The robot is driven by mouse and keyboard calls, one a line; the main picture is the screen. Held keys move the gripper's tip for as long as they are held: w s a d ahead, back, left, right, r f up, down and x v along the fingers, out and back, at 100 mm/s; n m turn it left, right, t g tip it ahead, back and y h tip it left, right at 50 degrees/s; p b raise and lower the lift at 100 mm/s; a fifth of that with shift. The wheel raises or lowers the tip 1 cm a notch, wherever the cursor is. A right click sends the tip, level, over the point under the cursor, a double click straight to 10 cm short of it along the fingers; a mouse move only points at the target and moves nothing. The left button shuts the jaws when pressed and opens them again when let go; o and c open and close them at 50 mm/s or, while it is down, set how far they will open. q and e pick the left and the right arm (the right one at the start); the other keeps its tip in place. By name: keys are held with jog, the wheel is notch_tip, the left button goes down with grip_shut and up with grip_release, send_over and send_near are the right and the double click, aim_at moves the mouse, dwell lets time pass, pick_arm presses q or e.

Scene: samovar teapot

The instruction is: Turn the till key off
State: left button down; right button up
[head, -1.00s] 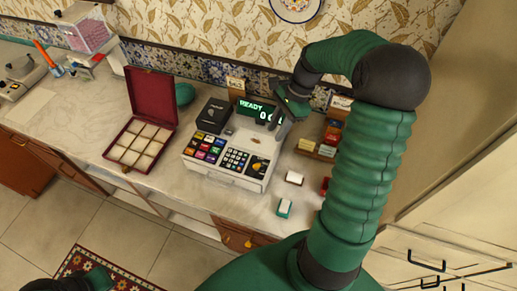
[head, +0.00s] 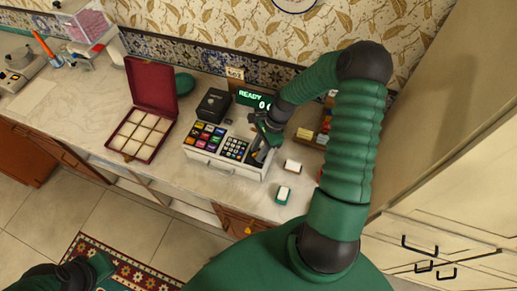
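The white till (head: 205,159) stands on the marble counter, with coloured keys, a number pad and a lit green display (head: 253,99) whose first word is READY. My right gripper (head: 260,156) points down over the right part of the till's sloped top, just right of the number pad. It covers the spot where the till key sits, so the key is hidden. I cannot tell whether its fingers touch the key or how far apart they are. My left gripper (head: 98,268) shows only partly at the bottom left, low over the floor and far from the till.
An open red box (head: 165,143) with pale compartments stands left of the till. A black card device (head: 213,104) sits at the till's back left. Small boxes (head: 283,194) lie right of the till, near the counter's front edge. A patterned rug (head: 125,268) lies below.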

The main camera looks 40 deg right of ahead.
jog(key=shift+a, duration=0.3)
jog(key=shift+r, duration=0.1)
grip_shut()
pick_arm(q)
jog(key=shift+a, duration=0.4)
pick_arm(e)
jog(key=shift+d, duration=0.1)
jog(key=shift+n, duration=0.4)
jog(key=n+g, duration=0.1)
jog(key=n, duration=0.1)
jog(key=shift+w+n+p, duration=0.1)
jog(key=shift+n+p, duration=0.2)
jog(key=shift+p, duration=0.1)
pick_arm(q)
jog(key=shift+s+r, duration=0.1)
jog(key=shift+r, duration=0.25)
pick_arm(e)
jog(key=shift+w+n+g, duration=0.1)
jog(key=shift+n+g, duration=0.5)
jog(key=shift+n, duration=0.8)
jog(key=shift+w+n+g, duration=0.1)
jog(key=shift+n+g, duration=0.5)
jog(key=shift+n, duration=0.8)
jog(key=shift+r+h, duration=0.1)
jog(key=shift+h, duration=0.2)
